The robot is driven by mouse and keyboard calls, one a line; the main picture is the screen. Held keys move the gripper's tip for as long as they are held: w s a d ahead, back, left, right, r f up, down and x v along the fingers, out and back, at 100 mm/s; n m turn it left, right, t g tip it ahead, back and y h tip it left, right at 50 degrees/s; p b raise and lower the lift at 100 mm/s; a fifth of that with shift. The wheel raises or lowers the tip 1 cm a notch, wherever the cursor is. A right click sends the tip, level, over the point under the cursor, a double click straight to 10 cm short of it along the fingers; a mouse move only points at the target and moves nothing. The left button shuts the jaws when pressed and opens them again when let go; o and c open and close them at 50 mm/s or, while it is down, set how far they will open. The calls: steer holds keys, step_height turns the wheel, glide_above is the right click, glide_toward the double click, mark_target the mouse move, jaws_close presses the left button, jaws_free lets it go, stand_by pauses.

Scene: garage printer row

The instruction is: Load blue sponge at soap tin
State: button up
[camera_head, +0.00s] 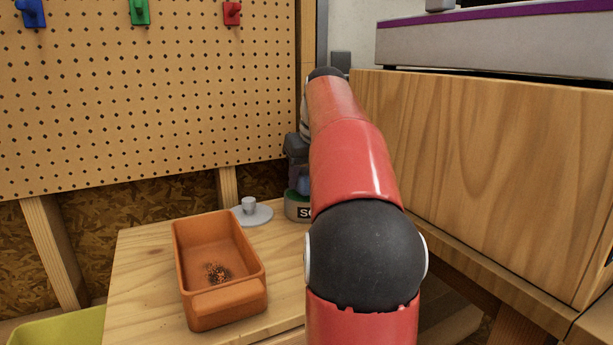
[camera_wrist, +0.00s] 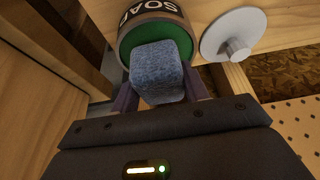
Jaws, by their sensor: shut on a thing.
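My gripper (camera_wrist: 160,88) is shut on the blue sponge (camera_wrist: 159,66), with a dark finger on each side of it. The soap tin (camera_wrist: 124,44) has a green inside and a label reading SOAP. The sponge is in front of the tin's green opening in the wrist view; I cannot tell whether it touches the tin. In the head view, the tin (camera_head: 291,208) stands on the wooden bench, partly hidden by my red arm. My gripper (camera_head: 299,178) is above it, with a little of the sponge (camera_head: 304,185) showing.
A grey lid with a knob (camera_head: 249,206) lies left of the tin. An orange tray (camera_head: 247,300) with dark crumbs sits nearer on the bench (camera_head: 145,262). A wooden cabinet (camera_head: 490,170) closes the right side; a pegboard (camera_head: 140,110) stands behind. A yellow-green bin (camera_head: 60,328) is lower left.

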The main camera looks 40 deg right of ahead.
mark_target(303, 167)
steer(key=shift+f, duration=0.6)
stand_by(1.6)
step_height(303, 167, up, 3)
steer(key=shift+f+p, duration=0.1)
steer(key=shift+p, duration=1.1)
steer(key=shift+r, duration=2.15)
